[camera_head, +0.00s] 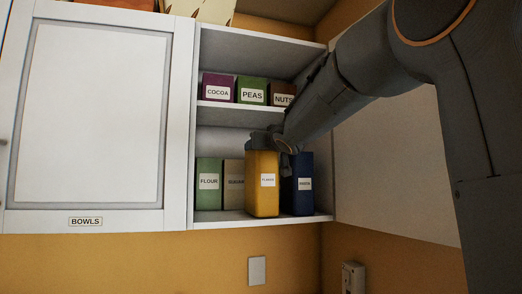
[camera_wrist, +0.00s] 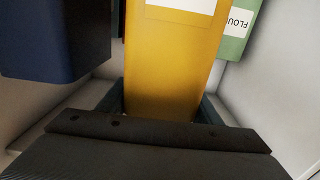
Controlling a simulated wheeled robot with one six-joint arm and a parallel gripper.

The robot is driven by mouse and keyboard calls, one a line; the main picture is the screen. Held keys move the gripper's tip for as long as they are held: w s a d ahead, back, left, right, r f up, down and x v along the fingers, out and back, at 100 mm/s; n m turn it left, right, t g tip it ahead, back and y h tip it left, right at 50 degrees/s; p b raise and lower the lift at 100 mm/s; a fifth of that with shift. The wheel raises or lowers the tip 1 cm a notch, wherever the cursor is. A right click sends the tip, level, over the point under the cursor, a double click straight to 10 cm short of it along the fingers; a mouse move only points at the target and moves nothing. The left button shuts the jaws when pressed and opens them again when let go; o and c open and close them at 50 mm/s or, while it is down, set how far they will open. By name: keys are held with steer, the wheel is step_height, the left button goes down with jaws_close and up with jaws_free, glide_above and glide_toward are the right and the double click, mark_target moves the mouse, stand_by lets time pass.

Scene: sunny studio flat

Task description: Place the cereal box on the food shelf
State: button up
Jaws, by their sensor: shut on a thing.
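The cereal box is a yellow box (camera_head: 262,195) with a white label that seems to read "FLAKES". It stands upright at the lower level of the open food shelf (camera_head: 235,217), near its front edge. I cannot tell whether its base touches the board. My gripper (camera_head: 265,140) is shut on the upper part of the box. In the wrist view the yellow box (camera_wrist: 175,60) sits between the fingers of my gripper (camera_wrist: 160,105), which are mostly hidden behind the dark gripper body.
Left of the yellow box stand a green FLOUR box (camera_head: 209,170) and a brown box (camera_head: 234,170); right is a dark blue box (camera_head: 302,185), close by. COCOA (camera_head: 218,80), PEAS (camera_head: 252,84) and NUTS (camera_head: 282,88) boxes fill the upper level. A closed BOWLS door (camera_head: 90,120) is left.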

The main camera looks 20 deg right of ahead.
steer(key=shift+f, duration=0.1)
steer(key=o, duration=1.6)
steer(key=shift+s+p, duration=0.5)
steer(key=shift+s, duration=5.5)
